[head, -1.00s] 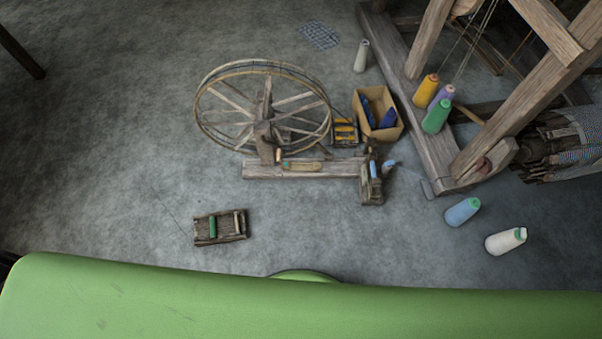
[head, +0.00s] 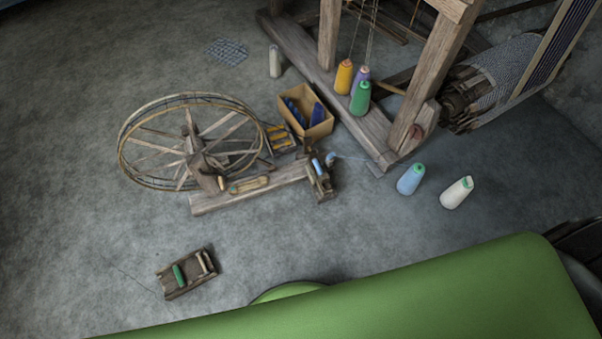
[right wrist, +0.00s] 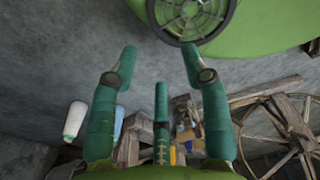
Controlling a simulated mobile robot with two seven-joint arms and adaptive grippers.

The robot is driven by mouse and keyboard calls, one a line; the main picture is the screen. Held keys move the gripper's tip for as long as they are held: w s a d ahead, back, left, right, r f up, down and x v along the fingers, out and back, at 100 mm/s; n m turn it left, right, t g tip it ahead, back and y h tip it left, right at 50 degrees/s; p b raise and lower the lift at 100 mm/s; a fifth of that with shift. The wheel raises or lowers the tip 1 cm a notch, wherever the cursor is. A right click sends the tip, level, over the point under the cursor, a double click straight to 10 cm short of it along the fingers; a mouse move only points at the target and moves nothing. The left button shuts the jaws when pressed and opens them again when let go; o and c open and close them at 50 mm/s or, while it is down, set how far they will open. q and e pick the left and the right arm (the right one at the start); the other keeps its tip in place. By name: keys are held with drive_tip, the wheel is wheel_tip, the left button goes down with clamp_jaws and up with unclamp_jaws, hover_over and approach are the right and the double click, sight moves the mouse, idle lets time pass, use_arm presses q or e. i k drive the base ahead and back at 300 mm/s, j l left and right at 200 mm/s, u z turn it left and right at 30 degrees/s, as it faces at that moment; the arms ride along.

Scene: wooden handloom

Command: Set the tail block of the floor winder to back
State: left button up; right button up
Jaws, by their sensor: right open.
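The floor winder (head: 240,194) stands on the floor in the head view, with its large spoked wheel (head: 142,140) at the left of a wooden base plank. A dark wooden block (head: 317,180), which looks like the tail block, stands at the right end of the plank with a blue bobbin at it. Its exact setting is too small to tell. In the right wrist view my right gripper (right wrist: 160,56) is open and empty, its green fingers spread. The wheel (right wrist: 285,118) shows there at the right, well beyond the fingers. My left gripper is in no view.
A wooden loom frame (head: 408,85) stands at the back right. A small rack (head: 187,272) lies in front. Open floor is at left.

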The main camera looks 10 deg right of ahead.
sight(325, 178)
drive_tip(key=z, duration=0.7)
